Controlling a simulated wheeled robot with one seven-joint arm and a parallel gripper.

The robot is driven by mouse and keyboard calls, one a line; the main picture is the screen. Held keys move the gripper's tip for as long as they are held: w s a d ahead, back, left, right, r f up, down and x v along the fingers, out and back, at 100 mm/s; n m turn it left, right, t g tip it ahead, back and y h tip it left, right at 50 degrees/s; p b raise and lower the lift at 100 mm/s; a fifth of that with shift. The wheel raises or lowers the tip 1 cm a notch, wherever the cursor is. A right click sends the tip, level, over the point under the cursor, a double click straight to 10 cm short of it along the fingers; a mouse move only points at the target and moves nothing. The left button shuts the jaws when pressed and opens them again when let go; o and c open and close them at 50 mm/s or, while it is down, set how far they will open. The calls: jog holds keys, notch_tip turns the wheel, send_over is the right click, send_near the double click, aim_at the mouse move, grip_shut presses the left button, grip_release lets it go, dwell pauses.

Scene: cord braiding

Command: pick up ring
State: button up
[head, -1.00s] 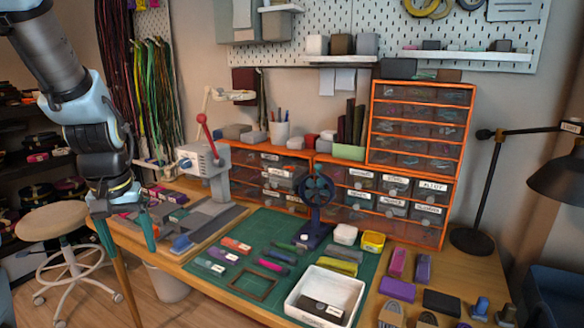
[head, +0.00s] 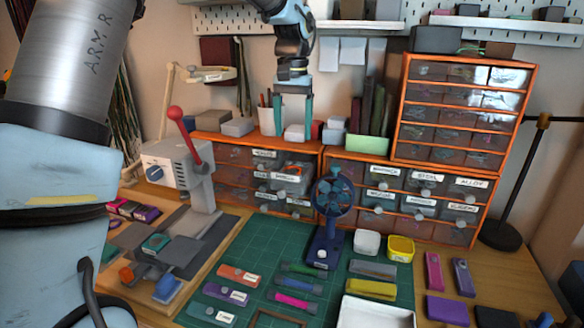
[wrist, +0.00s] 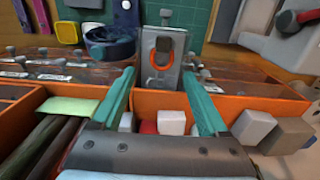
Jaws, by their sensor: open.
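An orange ring (wrist: 162,53) with a dark middle lies in a pulled-out grey drawer (wrist: 161,82) in the wrist view. In the head view the ring (head: 291,172) shows small and orange in the left drawer cabinet's upper row. My gripper (head: 292,116) points down above the top of that cabinet, higher than the ring and apart from it. Its two teal fingers are spread with nothing between them. In the wrist view my gripper (wrist: 159,76) shows its fingertips on either side of the drawer's near part.
Small blocks (head: 295,132) and a pen cup (head: 268,121) stand on the cabinet top close to the fingers. A blue fan (head: 334,195) stands right of the drawer. A grey press with a red lever (head: 190,140) stands left.

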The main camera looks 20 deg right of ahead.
send_over(290, 171)
jog(key=d, duration=0.1)
jog(key=f, duration=0.4)
jog(key=shift+w+f+p, duration=0.2)
jog(key=shift+f+p, duration=0.1)
jog(key=shift+f, duration=0.05)
jog(key=f+p, duration=0.1)
jog(key=f, duration=0.1)
jog(key=a+f, duration=0.1)
jog(key=f, duration=0.1)
jog(key=shift+s+f+p, duration=0.1)
jog(key=shift+f+p, duration=0.2)
jog(key=shift+p, duration=0.1)
jog(key=shift+f, duration=0.4)
grip_shut()
